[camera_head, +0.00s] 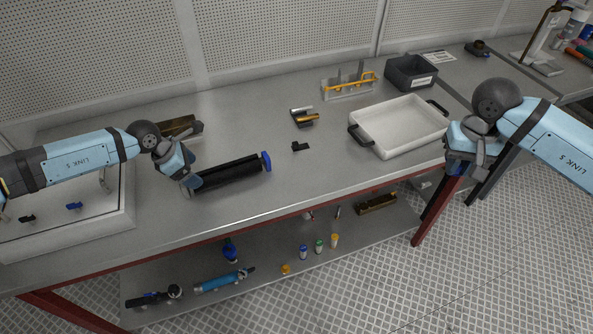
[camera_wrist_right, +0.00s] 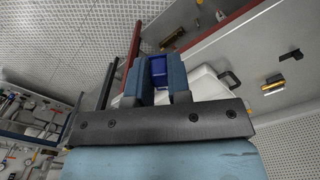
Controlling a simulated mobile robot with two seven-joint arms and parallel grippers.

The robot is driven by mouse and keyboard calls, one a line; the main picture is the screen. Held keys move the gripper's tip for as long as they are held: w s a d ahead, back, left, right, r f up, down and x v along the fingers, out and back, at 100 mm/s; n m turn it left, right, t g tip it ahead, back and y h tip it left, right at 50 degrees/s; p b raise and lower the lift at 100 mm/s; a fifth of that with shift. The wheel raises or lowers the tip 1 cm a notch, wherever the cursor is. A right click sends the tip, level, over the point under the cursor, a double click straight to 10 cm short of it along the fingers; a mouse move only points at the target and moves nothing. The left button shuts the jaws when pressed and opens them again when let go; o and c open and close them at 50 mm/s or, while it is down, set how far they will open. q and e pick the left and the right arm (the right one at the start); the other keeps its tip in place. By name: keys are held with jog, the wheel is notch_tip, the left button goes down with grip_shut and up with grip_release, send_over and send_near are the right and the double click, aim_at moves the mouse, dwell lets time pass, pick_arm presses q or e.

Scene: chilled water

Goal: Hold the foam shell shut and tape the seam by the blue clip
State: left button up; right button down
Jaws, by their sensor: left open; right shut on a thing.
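The foam shell (camera_head: 232,175) is a long black tube lying on the grey bench; a dark line runs along it, but I cannot tell how far the seam is open. The blue clip (camera_head: 267,161) is at its right end. My left gripper (camera_head: 192,181) is open at the tube's left end; I cannot tell whether it touches. My right gripper (camera_head: 453,170) is off the bench's right front edge, far from the tube. The right wrist view shows this gripper (camera_wrist_right: 160,83) shut on a dark blue object (camera_wrist_right: 158,66), which may be the tape.
A white tray (camera_head: 377,144) with black handles stands on the right, with a grey bin (camera_head: 410,86) behind it. A small black piece (camera_head: 300,146) and a grey-and-orange item (camera_head: 304,117) lie between tube and tray. A white-framed case (camera_head: 65,241) is at left. Bottles stand on the lower shelf.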

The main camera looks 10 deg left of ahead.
pick_arm(q)
jog(key=shift+b+x, duration=0.65)
jog(key=shift+x, duration=0.8)
jog(key=shift+c, duration=0.4)
jog(key=c, duration=0.8)
jog(key=shift+s, duration=0.1)
